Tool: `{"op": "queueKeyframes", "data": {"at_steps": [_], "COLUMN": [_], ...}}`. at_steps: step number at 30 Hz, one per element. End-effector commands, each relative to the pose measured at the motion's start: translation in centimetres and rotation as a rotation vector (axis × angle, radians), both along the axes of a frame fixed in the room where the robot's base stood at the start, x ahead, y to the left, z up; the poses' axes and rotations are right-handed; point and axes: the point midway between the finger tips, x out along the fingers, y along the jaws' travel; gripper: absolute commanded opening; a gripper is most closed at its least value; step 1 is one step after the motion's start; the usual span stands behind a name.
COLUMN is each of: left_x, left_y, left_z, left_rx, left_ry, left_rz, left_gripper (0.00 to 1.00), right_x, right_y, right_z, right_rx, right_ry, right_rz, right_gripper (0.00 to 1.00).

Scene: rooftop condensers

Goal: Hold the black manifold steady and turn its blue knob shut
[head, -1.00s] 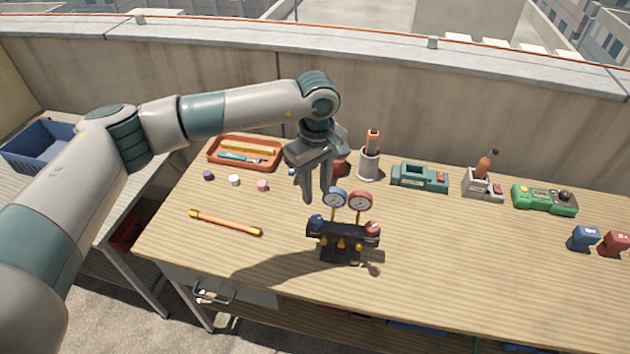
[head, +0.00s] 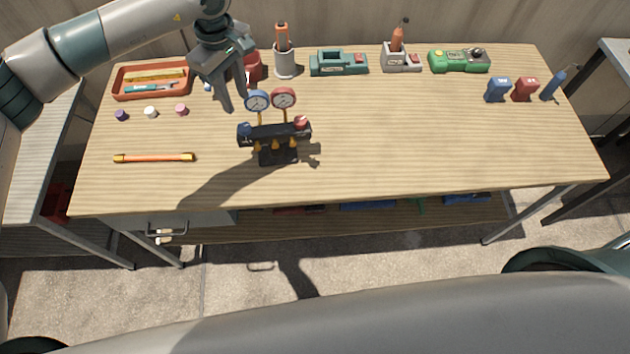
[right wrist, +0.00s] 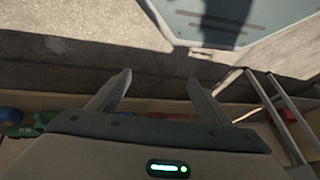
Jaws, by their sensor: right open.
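The black manifold (head: 275,134) stands upright on the workbench in the head view, with a blue gauge (head: 257,100) and a red gauge (head: 284,97) on top. Its blue knob (head: 244,130) is at the left end and a red knob (head: 302,123) at the right end. My left gripper (head: 235,98) points down above and behind the blue knob, apart from the manifold, its fingers spread and nothing between them. My right gripper (right wrist: 158,78) is open and empty in the right wrist view, over the floor; the manifold does not show there.
An orange tray (head: 150,95), small caps and an orange stick (head: 154,157) lie to the left. A cup (head: 285,63), a teal tool (head: 338,63), a grey holder (head: 401,58) and a green device (head: 459,61) line the back. The bench's right front is clear.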

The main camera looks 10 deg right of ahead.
Motion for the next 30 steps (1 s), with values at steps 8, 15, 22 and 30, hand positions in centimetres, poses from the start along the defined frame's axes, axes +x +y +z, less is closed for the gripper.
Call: {"op": "queueKeyframes", "data": {"at_steps": [8,15,22,30], "left_x": [0.0,0.0,0.0,0.0], "left_y": [0.0,0.0,0.0,0.0], "left_z": [0.0,0.0,0.0,0.0], "left_rx": [0.0,0.0,0.0,0.0], "left_ry": [0.0,0.0,0.0,0.0], "left_rz": [0.0,0.0,0.0,0.0], "left_gripper": [0.31,0.31,0.31,0.31], "right_x": [8.7,14.1,17.5,20.0], "right_y": [6.0,10.0,12.6,12.9], "right_z": [9.2,18.9,29.5,41.1], "right_rx": [0.224,0.442,0.676,0.99], "right_ry": [-0.24,-0.418,-0.563,-0.675], "right_rz": [-0.132,-0.251,-0.368,-0.559], "right_gripper": [0.72,0.72,0.72,0.72]}}
